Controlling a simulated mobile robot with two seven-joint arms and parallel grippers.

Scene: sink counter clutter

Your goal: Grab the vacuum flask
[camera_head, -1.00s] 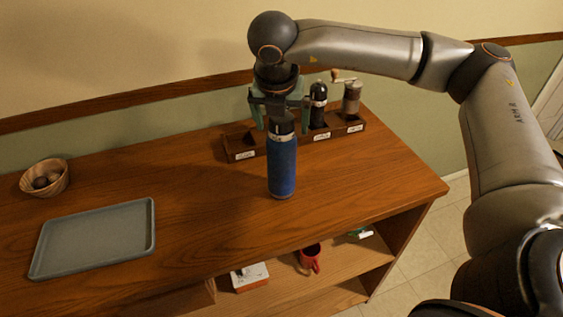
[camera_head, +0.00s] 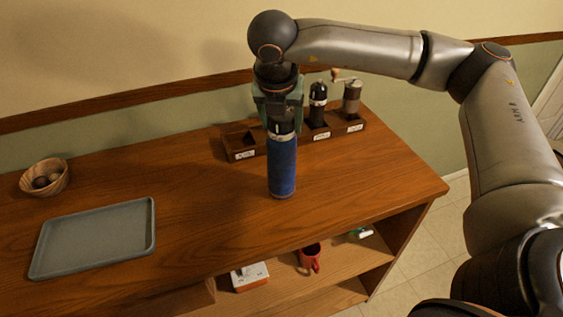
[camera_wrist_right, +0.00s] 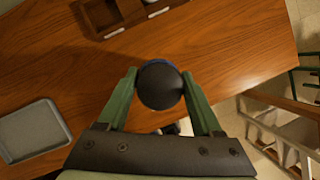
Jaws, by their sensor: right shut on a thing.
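The vacuum flask (camera_head: 282,168) is blue with a dark top and a light band below it. It is upright in front of the labelled wooden rack. My right gripper (camera_head: 281,121) comes down from above and is shut on the flask's dark top. In the right wrist view the round black top of the flask (camera_wrist_right: 160,85) sits between the two green fingers of my right gripper (camera_wrist_right: 160,92). My left gripper is not in view.
The wooden rack (camera_head: 243,155) behind the flask holds a black mill (camera_head: 318,105) and a grinder (camera_head: 352,98). A grey tray (camera_head: 95,238) and a wooden bowl (camera_head: 60,181) are at left. A red mug (camera_head: 309,258) is on the lower shelf.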

